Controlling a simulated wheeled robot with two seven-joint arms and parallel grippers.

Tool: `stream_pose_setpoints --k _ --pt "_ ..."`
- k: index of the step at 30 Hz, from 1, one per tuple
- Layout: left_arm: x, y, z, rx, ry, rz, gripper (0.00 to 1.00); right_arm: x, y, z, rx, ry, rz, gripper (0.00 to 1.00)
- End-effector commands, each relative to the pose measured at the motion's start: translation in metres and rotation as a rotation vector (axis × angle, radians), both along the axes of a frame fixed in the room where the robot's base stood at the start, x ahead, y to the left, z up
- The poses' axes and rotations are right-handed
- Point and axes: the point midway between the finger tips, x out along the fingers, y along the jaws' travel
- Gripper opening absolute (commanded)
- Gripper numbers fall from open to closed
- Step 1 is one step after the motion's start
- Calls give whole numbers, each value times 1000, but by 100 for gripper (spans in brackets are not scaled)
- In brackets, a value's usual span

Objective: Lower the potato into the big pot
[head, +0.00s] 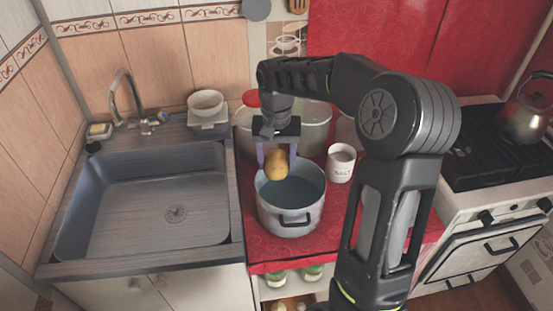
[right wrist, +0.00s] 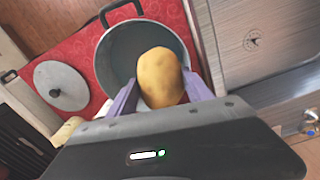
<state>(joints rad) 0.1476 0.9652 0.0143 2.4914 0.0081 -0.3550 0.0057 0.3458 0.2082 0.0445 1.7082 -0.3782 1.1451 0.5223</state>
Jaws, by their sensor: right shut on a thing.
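The potato (head: 275,166) is yellow-brown and sits between the fingers of my right gripper (head: 276,158), which is shut on it. It also shows in the right wrist view (right wrist: 160,77), between the two purple-grey fingers. The big pot (head: 290,222) is a grey metal pot with dark handles, standing open on the red oilcloth. The potato is over the pot's back-left part in the head view and overlaps its opening in the right wrist view, where the pot's rim (right wrist: 100,62) shows. The exact height of the potato above the rim is hard to tell. My left gripper is not in view.
A white salt canister (head: 341,163) stands right of the pot. A sink (head: 150,200) lies to the left and a stove (head: 490,150) with a kettle (head: 525,115) to the right. A round lid (right wrist: 61,86) shows in the right wrist view.

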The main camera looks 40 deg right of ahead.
Motion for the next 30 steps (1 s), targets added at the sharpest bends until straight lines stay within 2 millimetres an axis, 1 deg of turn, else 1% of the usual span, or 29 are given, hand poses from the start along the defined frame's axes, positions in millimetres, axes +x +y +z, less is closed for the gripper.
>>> stream_pose_setpoints --k 14,30 --pt "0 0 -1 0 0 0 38 0 0 0 -1 -1 0 12" --pt "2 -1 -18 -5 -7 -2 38 0 0 -28 1 -1 1 12"
